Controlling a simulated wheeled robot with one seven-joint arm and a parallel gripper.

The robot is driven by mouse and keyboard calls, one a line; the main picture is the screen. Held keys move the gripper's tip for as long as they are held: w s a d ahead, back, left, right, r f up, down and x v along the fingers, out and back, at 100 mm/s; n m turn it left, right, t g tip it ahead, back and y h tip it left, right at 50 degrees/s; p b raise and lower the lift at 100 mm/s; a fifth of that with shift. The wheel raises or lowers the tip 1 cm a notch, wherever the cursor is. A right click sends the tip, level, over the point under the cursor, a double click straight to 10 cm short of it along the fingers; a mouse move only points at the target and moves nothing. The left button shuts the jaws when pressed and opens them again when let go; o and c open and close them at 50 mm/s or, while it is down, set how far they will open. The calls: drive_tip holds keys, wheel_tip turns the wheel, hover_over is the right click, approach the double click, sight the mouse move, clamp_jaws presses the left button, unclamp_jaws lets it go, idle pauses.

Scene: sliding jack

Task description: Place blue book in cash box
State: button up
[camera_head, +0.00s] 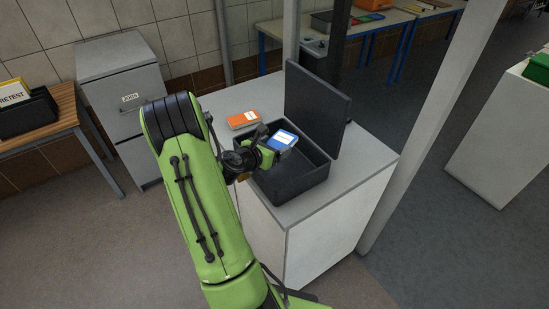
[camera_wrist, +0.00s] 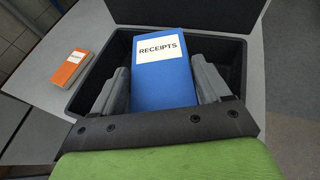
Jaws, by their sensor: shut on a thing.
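The blue book (camera_head: 284,138) has a white label, which reads RECEIPTS in the wrist view (camera_wrist: 162,80). My gripper (camera_wrist: 160,88) is shut on the blue book, one finger on each side of it. In the head view my gripper (camera_head: 268,148) is over the left part of the cash box. The black cash box (camera_head: 304,180) stands on a grey-white counter with its lid (camera_head: 317,108) raised. In the wrist view the book appears over the box opening (camera_wrist: 118,56). How far its lower edge is above the box floor I cannot tell.
An orange book (camera_head: 243,119) with a white label lies on the counter (camera_head: 350,163), left of the cash box. A pale post (camera_head: 420,120) rises close to the counter's right side. A grey cabinet (camera_head: 120,85) stands at the back left.

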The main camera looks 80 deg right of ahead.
drive_tip(key=shift+f+b, duration=0.3)
drive_tip(key=shift+f, duration=1.25)
drive_tip(key=shift+f+b, duration=0.3)
drive_tip(key=shift+f, duration=0.25)
drive_tip(key=o, duration=1.1)
